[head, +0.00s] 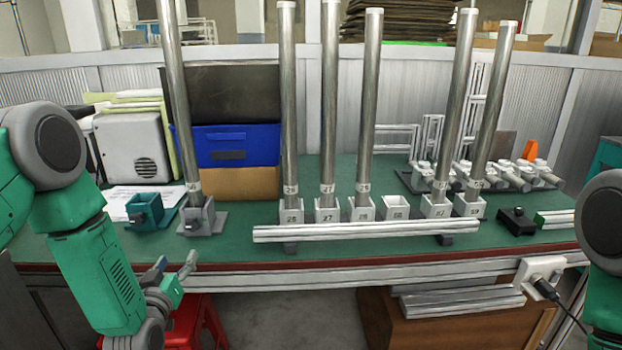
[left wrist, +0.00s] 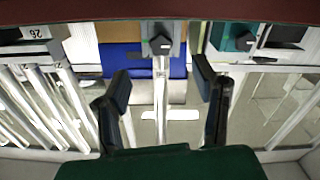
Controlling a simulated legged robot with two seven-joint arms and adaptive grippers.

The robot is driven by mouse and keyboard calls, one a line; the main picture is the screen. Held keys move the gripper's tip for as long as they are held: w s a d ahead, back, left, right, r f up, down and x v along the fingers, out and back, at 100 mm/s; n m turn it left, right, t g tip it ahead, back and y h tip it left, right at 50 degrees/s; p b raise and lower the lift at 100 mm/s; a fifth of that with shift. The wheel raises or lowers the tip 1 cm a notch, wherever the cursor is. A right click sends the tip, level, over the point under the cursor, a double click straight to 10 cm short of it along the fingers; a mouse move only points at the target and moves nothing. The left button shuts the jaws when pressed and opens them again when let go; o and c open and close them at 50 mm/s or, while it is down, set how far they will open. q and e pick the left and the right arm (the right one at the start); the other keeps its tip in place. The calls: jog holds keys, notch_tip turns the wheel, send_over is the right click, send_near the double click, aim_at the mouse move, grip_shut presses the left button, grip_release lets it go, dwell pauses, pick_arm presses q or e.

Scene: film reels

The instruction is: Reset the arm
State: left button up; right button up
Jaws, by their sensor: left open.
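My left gripper (head: 172,268) is low at the left, in front of the table's front edge. In the left wrist view its two fingers (left wrist: 162,85) stand wide apart with nothing between them. A metal tube (head: 178,100) stands upright in a single grey holder (head: 203,216) on the table, behind and above the gripper. This holder also shows in the left wrist view (left wrist: 160,42), beyond the fingers. Of my right arm only a part at the right edge shows; its gripper is out of the head view.
The green table (head: 330,178) bears several tubes in numbered white holders (head: 362,210), with a silver rail (head: 365,231) before them. One holder is empty. A small green holder (head: 145,211) stands left, near a blue bin (head: 232,147). A red stool (head: 190,322) is below the left gripper.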

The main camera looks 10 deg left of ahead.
pick_arm(q)
jog(key=s+d+f+m+g+h, duration=0.2)
jog(key=s+d+f+g, duration=0.3)
jog(key=s+f, duration=0.35)
jog(key=s+d+f+m+g+h, duration=0.2)
jog(key=s+d+f+g, duration=0.25)
jog(key=s+f, duration=0.4)
jog(key=s+d+f+m+g, duration=0.1)
jog(key=s+g, duration=0.6)
jog(key=s, duration=1.2)
jog(key=shift+s+d+f+m, duration=0.25)
jog(key=shift+d+f+m, duration=0.05)
jog(key=shift+d+f, duration=0.35)
jog(key=shift+w, duration=0.15)
